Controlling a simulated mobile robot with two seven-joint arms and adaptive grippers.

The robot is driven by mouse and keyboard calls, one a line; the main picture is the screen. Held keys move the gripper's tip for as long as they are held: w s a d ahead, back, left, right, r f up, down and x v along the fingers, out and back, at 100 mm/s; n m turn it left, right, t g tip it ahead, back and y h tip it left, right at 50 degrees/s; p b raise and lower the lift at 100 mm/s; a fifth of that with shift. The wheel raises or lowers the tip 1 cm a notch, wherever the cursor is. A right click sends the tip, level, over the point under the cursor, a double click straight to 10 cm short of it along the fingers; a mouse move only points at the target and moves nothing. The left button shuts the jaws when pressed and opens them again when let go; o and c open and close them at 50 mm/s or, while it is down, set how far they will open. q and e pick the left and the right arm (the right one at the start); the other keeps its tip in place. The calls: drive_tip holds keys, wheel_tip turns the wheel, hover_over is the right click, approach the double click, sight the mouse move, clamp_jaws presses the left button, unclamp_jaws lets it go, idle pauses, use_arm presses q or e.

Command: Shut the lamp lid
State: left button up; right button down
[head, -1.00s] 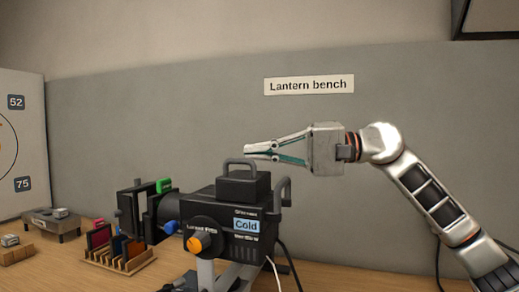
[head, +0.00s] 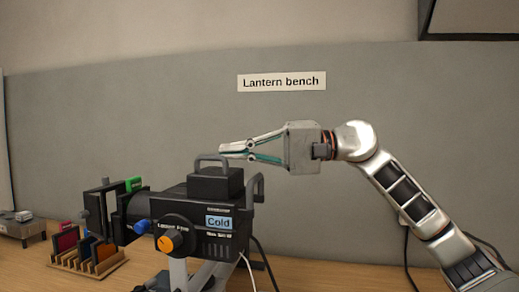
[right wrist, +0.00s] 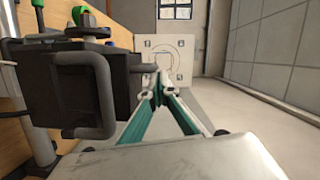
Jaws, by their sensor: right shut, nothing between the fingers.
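The black lamp (head: 190,241) stands on a pale stand, with an orange knob and a label reading "Cold". A black top block (head: 215,184) with a looped handle sits on it and looks like the lid; whether it is fully seated I cannot tell. My right gripper (head: 222,150) is shut and empty, coming in from the right, its fingertips level with or just above the handle in the picture. In the right wrist view the shut fingertips (right wrist: 160,92) are to the right of the lamp body (right wrist: 75,90), with a visible gap. My left gripper is not in view.
A wooden rack with coloured slides (head: 88,258) stands left of the lamp on the bench. A grey box (head: 20,227) is farther left. Cables hang behind the lamp. The bench right of the lamp is mostly clear. A sign (head: 281,82) is on the grey wall.

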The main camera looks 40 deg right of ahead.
drive_tip(key=v, duration=1.1)
drive_tip(key=shift+r, duration=0.1)
